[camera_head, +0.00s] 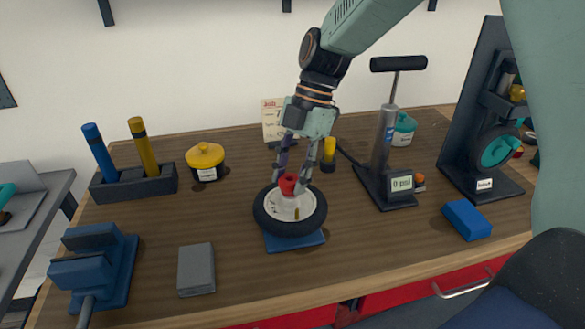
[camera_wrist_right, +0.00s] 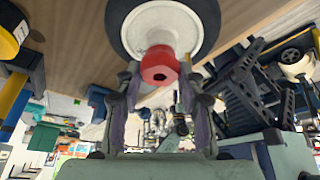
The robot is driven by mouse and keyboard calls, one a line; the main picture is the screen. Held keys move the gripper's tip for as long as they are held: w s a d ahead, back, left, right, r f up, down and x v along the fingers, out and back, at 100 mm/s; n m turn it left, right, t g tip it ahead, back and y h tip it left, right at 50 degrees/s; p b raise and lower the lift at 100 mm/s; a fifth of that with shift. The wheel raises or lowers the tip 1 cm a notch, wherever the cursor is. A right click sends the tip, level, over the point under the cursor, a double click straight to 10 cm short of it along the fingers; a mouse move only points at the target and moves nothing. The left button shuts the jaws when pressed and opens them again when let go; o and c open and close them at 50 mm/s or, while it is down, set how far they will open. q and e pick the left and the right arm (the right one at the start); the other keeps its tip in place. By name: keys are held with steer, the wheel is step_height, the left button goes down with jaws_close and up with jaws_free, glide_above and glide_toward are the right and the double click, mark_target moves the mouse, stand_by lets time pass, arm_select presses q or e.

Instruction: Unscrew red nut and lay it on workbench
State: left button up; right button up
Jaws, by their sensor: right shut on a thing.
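The red nut (camera_head: 288,184) sits at the hub of a small black-tyred wheel (camera_head: 318,212) with a white rim. The wheel lies flat on a blue pad (camera_head: 295,242) on the wooden workbench (camera_head: 240,276). My right gripper (camera_head: 293,177) comes down from above with its fingers around the nut, shut on it. I cannot tell whether the nut is still threaded. My left gripper is not in view.
A grey block (camera_head: 196,270) and a blue vise (camera_head: 95,265) stand at the front left. A yellow-lidded pot (camera_head: 205,161) and a pen holder (camera_head: 135,186) are behind. A pump (camera_head: 386,150) and a blue block (camera_head: 466,220) are right.

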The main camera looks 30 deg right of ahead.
steer(key=shift+s+a+f+n+g, duration=0.1)
steer(key=shift+s+f+n+g, duration=0.1)
steer(key=shift+s+n+g, duration=0.3)
steer(key=shift+c, duration=0.2)
steer(key=o, duration=1.2)
steer(key=shift+a+r+t, duration=0.1)
steer(key=shift+r+t, duration=0.15)
steer(key=shift+t, duration=0.05)
steer(key=shift+w, duration=0.25)
steer(key=shift+d+r, duration=0.2)
steer(key=shift+v, duration=5.7)
